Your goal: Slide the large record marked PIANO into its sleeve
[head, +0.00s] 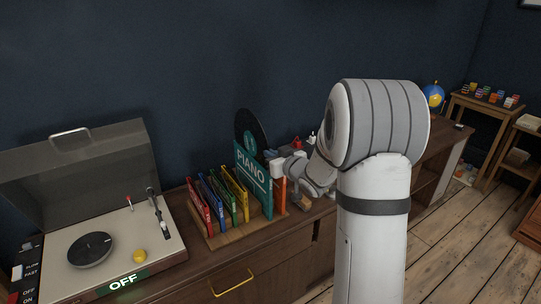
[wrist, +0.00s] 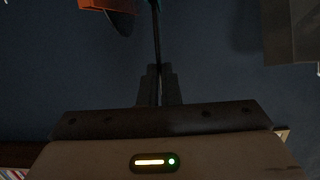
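The large black record (head: 248,125) with a teal label stands upright, its upper part rising above the teal PIANO sleeve (head: 252,178) in the head view. The sleeve hides its lower part, so I cannot tell whether it is inside or behind the sleeve. My gripper (head: 270,157) is at the right of the record, by the sleeve's top right corner. In the wrist view my gripper's fingers (wrist: 160,85) are close together around a thin dark edge, which looks like the record seen edge-on (wrist: 157,40).
A wooden rack (head: 222,238) holds several coloured sleeves left of the PIANO sleeve. An orange sleeve (head: 280,194) stands close on its right, beneath my gripper. A record player (head: 105,245) with its lid up stands left on the cabinet. Small objects lie behind my arm.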

